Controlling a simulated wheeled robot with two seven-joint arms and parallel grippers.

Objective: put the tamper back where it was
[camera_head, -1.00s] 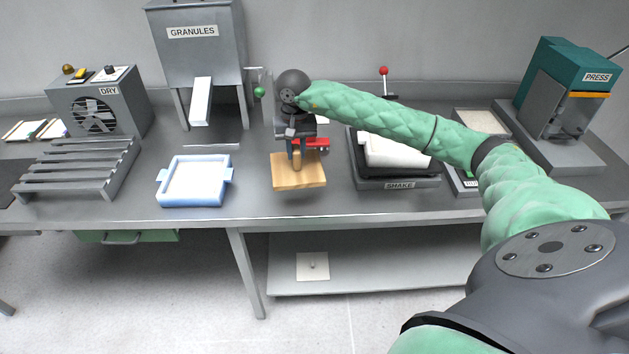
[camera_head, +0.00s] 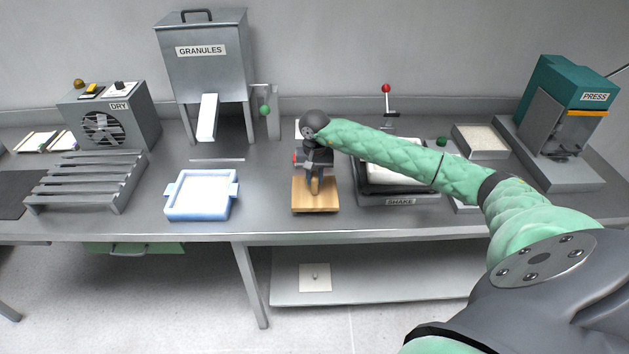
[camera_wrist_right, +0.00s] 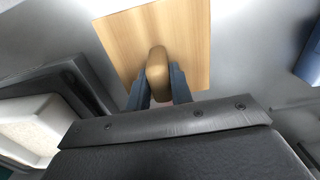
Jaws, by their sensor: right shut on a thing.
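The tamper (camera_head: 315,197) is a square light-wood plate with a rounded wooden upright handle. It is at the front middle of the grey bench, between the blue-white tray and the SHAKE unit. My right gripper (camera_head: 315,184) is above the plate, shut on the handle. In the right wrist view the gripper (camera_wrist_right: 160,90) has its dark fingers on both sides of the handle, and the tamper's plate (camera_wrist_right: 120,40) spreads out beyond them. I cannot tell whether the plate touches the bench or hangs just above it. My left gripper is out of view.
The blue-white tray (camera_head: 179,210) is left of the tamper, and the GRANULES hopper (camera_head: 203,75) behind it. The SHAKE unit (camera_head: 420,200) is close on the right, under my right arm. Bare bench (camera_head: 265,200) lies between tray and tamper.

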